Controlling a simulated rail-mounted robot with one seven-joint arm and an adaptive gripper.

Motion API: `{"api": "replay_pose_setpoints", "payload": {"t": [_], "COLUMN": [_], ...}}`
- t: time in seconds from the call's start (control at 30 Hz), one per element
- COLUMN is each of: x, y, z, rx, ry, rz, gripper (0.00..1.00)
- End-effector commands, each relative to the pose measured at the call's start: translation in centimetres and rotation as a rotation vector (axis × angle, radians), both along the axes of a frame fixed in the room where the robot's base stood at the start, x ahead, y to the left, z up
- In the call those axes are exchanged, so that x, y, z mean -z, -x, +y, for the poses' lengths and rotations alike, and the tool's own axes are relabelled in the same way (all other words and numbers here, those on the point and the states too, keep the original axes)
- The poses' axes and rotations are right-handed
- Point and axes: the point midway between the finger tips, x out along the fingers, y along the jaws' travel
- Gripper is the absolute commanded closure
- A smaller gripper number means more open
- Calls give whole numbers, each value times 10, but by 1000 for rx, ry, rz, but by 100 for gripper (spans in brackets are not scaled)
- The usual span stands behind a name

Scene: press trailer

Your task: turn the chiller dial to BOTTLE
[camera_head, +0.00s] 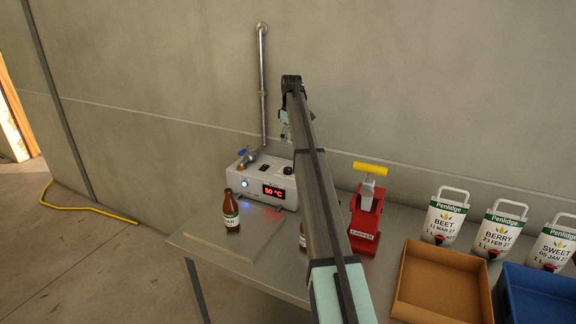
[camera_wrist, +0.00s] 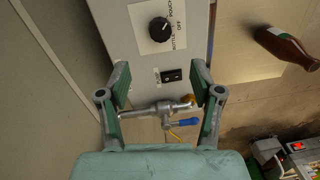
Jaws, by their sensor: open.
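The chiller is a pale grey box (camera_head: 262,181) with a red display reading 50 °C, at the back of the bench. In the wrist view its top face carries the black round dial (camera_wrist: 160,29) on a white plate marked POUCH, OFF and BOTTLE. The dial is small in the head view (camera_head: 288,170); I cannot tell for sure where its pointer stands. My gripper (camera_wrist: 160,80) is open and empty, its fingers spread apart over the box. The dial lies beyond the fingertips, apart from them. In the head view my gripper (camera_head: 285,133) is above the chiller, partly hidden by my arm.
A black switch (camera_wrist: 171,75) and a tap with a blue lever (camera_wrist: 165,108) lie near the fingers. A brown bottle (camera_head: 231,212) stands before the chiller. A red capper (camera_head: 366,222), pouches (camera_head: 445,217), a cardboard tray (camera_head: 402,297) and a blue tray (camera_head: 511,292) are at right.

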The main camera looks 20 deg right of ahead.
Motion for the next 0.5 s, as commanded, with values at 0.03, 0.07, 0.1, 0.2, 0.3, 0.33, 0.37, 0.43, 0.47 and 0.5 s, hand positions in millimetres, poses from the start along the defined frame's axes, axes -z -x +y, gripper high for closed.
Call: {"api": "replay_pose_setpoints", "payload": {"t": [0.03, 0.07, 0.1, 0.2, 0.3, 0.33, 0.37, 0.43, 0.47, 0.5], "x": [10, 15, 23, 43, 62, 68, 73, 85, 89, 95], "y": [3, 2, 3, 3, 4, 4, 4, 5, 5, 5], "z": [2, 2, 2, 4, 5, 5, 5, 6, 6, 6], "rx": [0, -1, -1, -1, -1, -1, -1, -1, -1, -1], "ry": [-1, 0, -1, 0, 0, -1, 0, 0, 0, -1], "rz": [2, 1, 2, 1, 1, 1, 1, 1, 0, 1], "gripper": [35, 35, 35, 35, 35, 35, 35, 35, 35, 35]}}
